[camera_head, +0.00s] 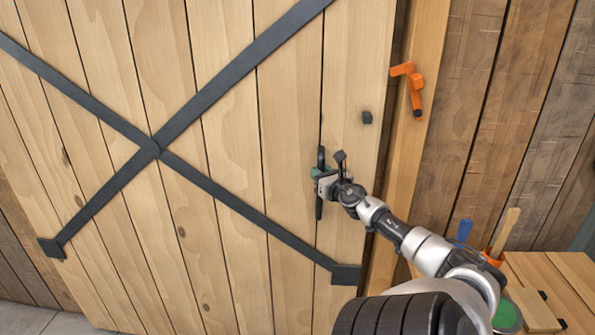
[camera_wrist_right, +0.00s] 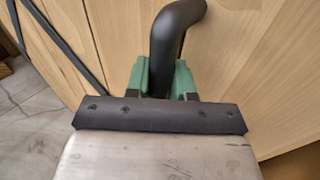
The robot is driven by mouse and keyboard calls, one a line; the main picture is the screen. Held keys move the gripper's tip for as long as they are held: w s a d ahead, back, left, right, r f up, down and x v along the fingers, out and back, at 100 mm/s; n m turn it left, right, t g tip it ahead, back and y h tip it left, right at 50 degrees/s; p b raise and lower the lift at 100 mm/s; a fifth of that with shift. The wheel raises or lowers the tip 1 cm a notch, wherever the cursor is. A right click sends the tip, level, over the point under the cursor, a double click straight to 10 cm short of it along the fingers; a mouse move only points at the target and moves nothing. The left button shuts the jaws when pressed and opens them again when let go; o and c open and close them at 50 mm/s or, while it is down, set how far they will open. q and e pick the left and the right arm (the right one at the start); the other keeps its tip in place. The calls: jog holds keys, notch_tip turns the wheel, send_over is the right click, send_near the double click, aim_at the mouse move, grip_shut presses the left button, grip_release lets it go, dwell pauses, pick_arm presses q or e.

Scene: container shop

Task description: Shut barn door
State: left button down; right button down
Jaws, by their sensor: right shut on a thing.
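The barn door (camera_head: 225,130) is light wood planks with dark metal X braces, and it fills most of the head view. A black vertical handle (camera_head: 319,208) is fixed near its right edge. My right gripper (camera_head: 319,173) is shut on this handle; in the right wrist view its green finger pads (camera_wrist_right: 163,78) sit on both sides of the curved black bar (camera_wrist_right: 178,35). The door's right edge lies close to the light wooden post (camera_head: 405,160); whether they touch is hard to tell. An orange latch (camera_head: 411,86) is on the post. My left gripper is out of view.
A small black block (camera_head: 367,117) sits on the door near the latch. A wooden bench (camera_head: 555,285) at the lower right carries an orange pot (camera_head: 494,257) with tools and a green-topped tin (camera_head: 507,316). Darker plank wall (camera_head: 490,110) stands at the right.

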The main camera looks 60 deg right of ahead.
jog(key=shift+s+d+r+b, duration=0.15)
jog(key=shift+s+d, duration=0.25)
jog(key=shift+s, duration=0.45)
jog(key=shift+s+d+f+b, duration=0.1)
jog(key=shift+s+d+b, duration=0.25)
jog(key=shift+s, duration=0.5)
jog(key=c, duration=1)
grip_release()
jog(key=shift+s+d, duration=0.15)
jog(key=shift+s, duration=0.05)
jog(key=v, duration=1.1)
jog(key=shift+w, duration=0.1)
